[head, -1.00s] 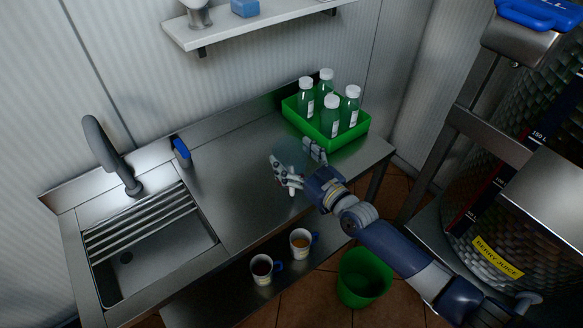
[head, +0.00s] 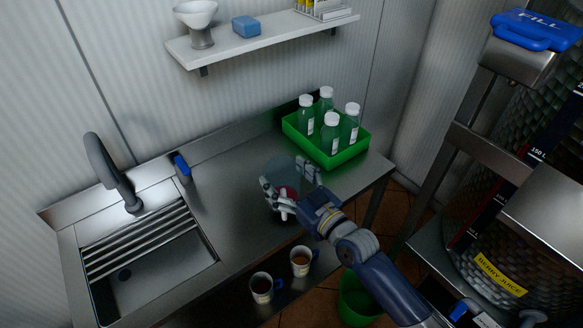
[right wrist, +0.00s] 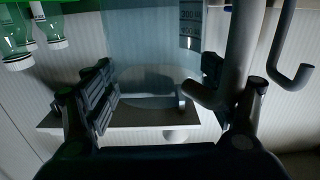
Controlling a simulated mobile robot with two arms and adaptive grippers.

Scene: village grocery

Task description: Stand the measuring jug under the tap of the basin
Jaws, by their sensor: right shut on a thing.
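The measuring jug (head: 284,173) is clear and faintly tinted, hard to make out against the steel counter. My right gripper (head: 290,185) is shut on it, over the counter between the basin and the green crate. In the right wrist view the clear jug wall (right wrist: 150,35) fills the space between the fingers, with a printed scale label (right wrist: 190,25). I cannot tell how far its base is from the counter. The basin (head: 150,265) is at the left, with slats across its back part. The grey curved tap (head: 108,165) rises behind it. My left gripper is not in view.
A green crate (head: 340,160) with several bottles stands at the counter's right end. A blue-topped item (head: 181,166) stands right of the tap. Two mugs (head: 262,287) are below the counter's front. A wall shelf (head: 260,38) hangs above. The counter (head: 225,205) beside the basin is clear.

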